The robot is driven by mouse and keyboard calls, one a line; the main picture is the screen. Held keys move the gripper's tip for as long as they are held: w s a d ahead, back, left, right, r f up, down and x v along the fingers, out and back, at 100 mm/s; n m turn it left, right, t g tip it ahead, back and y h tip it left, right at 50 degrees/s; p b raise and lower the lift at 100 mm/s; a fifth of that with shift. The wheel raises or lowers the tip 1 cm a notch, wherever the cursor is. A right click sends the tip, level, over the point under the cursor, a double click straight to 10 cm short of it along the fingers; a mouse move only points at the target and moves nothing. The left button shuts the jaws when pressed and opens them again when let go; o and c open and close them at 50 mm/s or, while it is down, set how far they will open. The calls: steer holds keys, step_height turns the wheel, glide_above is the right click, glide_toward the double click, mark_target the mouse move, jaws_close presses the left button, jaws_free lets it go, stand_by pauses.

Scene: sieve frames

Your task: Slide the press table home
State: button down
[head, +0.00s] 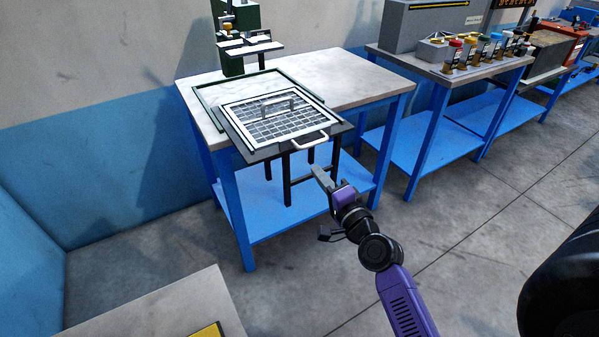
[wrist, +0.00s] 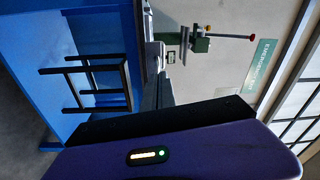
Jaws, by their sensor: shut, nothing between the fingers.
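The press table (head: 262,153) is a dark flat plate on the workbench, jutting out past the bench's front edge. A white-framed mesh sieve (head: 235,108) with a grey bar handle (head: 278,104) lies on it. A pale loop handle (head: 310,141) is on the plate's front edge. A dark green frame (head: 203,104) shows bare behind the sieve, at the back and left. My gripper (head: 317,172) is shut and empty, in front of and below the loop handle, apart from it. The wrist view shows neither sieve nor handle clearly.
The workbench (head: 365,80) has blue legs and a lower shelf. A green press (head: 236,40) stands at the back.

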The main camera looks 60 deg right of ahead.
mark_target(258, 120)
steer(key=shift+m+y, duration=0.5)
steer(key=shift+m, duration=0.4)
steer(key=x, duration=0.4)
steer(key=a+f+p+x, duration=0.1)
steer(key=x, duration=0.4)
steer(key=w+x, duration=0.1)
steer(key=x, duration=0.3)
steer(key=shift+w+a+f+p, duration=0.1)
steer(key=shift+a+f+p, duration=0.1)
steer(key=shift+p, duration=0.1)
steer(key=shift+d, duration=0.1)
steer(key=b+x, duration=0.9)
steer(key=x, duration=1.2)
steer(key=shift+w+r+b, duration=0.1)
steer(key=shift+w+b, duration=0.05)
steer(key=shift+b, duration=0.15)
steer(key=shift+w, duration=0.25)
steer(key=shift+w+r, duration=0.15)
steer(key=shift+r, duration=0.2)
